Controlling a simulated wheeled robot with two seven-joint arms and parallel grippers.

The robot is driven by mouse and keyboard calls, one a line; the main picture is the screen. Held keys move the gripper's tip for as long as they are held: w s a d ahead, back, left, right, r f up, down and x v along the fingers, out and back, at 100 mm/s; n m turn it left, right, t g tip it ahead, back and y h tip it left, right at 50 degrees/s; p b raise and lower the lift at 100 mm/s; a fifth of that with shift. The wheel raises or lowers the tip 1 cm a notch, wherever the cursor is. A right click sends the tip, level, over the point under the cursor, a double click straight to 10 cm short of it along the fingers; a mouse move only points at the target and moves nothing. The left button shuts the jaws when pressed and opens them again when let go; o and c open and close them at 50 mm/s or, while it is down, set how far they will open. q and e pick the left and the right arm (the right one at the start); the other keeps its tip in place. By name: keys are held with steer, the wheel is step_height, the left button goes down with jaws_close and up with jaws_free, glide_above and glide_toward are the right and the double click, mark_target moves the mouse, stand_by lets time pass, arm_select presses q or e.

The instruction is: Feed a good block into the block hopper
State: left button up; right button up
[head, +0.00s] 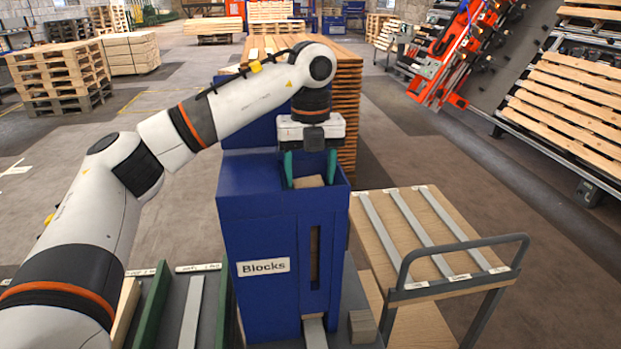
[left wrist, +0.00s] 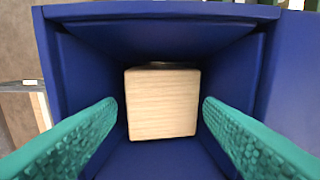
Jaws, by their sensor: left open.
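The block hopper (head: 265,230) is a tall blue box with a "Blocks" label and a narrow front slot. My left gripper (head: 310,168) points down into the open top of the hopper, its green fingers spread apart. A pale wooden block (head: 309,182) sits inside the hopper mouth, below the fingertips; it also shows in the left wrist view (left wrist: 162,103). In that view the fingers stand at either side of the block with gaps, not touching it. Wood also shows through the hopper's front slot (head: 315,258). My right gripper is not in view.
A cart (head: 430,235) with grey strips and a handle stands right of the hopper. A small block (head: 362,326) lies at the hopper's foot. Green-walled lanes (head: 190,310) are at lower left. Stacked boards (head: 347,100) stand behind the hopper; a red gantry tool (head: 455,50) hangs upper right.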

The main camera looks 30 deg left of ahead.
arm_select(q)
step_height(320, 180, up, 11)
steer(key=shift+p, duration=0.45)
steer(key=shift+s+f, duration=0.1)
steer(key=shift+f, duration=0.1)
stand_by(0.5)
